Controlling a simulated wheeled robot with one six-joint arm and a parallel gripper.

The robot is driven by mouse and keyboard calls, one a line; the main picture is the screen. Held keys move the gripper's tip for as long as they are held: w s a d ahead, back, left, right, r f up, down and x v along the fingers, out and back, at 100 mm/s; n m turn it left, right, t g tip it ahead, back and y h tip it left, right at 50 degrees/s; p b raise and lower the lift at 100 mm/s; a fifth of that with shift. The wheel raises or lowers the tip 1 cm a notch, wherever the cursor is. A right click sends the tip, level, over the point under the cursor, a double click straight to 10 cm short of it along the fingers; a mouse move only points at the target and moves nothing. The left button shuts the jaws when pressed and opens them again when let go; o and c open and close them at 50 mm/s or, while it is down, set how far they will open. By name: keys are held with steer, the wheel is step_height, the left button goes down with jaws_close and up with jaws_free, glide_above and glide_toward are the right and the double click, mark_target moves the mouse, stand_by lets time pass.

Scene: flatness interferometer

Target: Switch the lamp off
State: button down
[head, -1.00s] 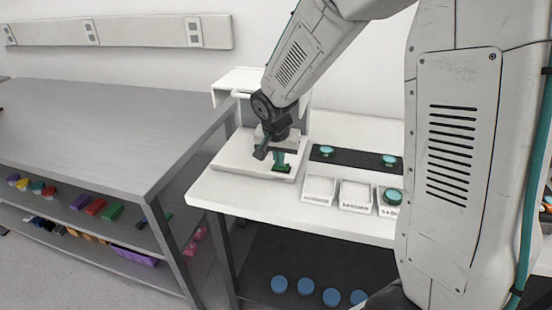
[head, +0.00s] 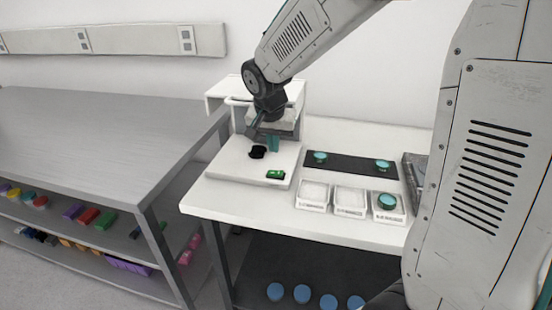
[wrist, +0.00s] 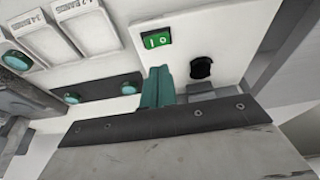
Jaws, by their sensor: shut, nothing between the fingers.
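The white interferometer (head: 228,163) stands on the white table's left end. Its green rocker switch (head: 275,174), with white marks, sits at the base's front right corner. In the wrist view the switch (wrist: 156,40) shows I and O marks, and I cannot tell which side is pressed. A black knob (head: 257,152) is on the base, left of and behind the switch. It also shows in the wrist view (wrist: 201,68). My gripper (head: 273,146) is shut and empty, with teal fingers pointing down above the base, behind the switch and apart from it.
Right of the interferometer lie a dark strip (head: 350,167) with two teal-topped discs and three white trays (head: 350,201), the right one holding a disc. A grey shelf unit (head: 90,140) stands left. An upright white housing (head: 218,104) rises behind the gripper.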

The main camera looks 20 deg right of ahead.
step_height(320, 180, up, 6)
steer(key=a, duration=0.1)
steer(key=shift+s+a+f, duration=0.15)
steer(key=shift+s+a, duration=0.25)
steer(key=s+d+r+n+g+y, duration=0.1)
steer(key=s+n, duration=0.6)
steer(key=s, duration=2.1)
steer(key=shift+s+d+r+n+g+y, duration=0.2)
steer(key=shift+s+n+g+y, duration=0.1)
steer(key=shift+y, duration=0.2)
